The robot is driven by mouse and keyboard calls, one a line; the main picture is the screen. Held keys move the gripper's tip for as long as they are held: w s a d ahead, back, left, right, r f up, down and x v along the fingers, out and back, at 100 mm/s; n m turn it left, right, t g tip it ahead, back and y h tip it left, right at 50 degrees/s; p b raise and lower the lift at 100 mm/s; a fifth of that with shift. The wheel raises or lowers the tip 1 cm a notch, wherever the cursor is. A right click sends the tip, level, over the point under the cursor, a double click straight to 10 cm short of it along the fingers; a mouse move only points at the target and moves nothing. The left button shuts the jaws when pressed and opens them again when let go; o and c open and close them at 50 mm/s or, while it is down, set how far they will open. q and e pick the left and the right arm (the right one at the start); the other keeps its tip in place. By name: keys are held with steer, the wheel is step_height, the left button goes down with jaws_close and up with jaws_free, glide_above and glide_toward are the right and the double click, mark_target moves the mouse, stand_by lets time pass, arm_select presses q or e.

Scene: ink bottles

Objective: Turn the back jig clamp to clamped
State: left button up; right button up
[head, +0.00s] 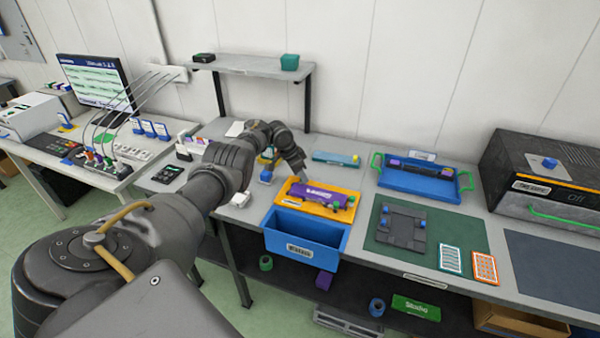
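A dark grey jig-like fixture (402,232) with small blue parts lies on a green mat (382,236) right of centre. An orange holder (287,200) carries a purple block with white lettering (322,196) and small dark parts near its ends. Which of these bears the back clamp is too small to tell, and so is any clamp's position. My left arm reaches in from the left. Its gripper (305,178) points down at the back left of the orange holder, close to the purple block. Its fingers are too small to read, and contact cannot be told. My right gripper is not in view.
A blue bin (305,238) hangs at the table front. A blue tray with green handles (420,185) stands behind the mat. Two small cards (451,259) lie at the mat's right. A dark oven-like box (545,175) stands far right. A raised shelf (250,66) stands at the back.

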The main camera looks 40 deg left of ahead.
arm_select(q)
steer(key=p+v, duration=0.2)
steer(key=v, duration=0.8)
steer(key=shift+r, duration=0.4)
steer(key=shift+s+a, duration=0.1)
steer(key=shift+s, duration=0.05)
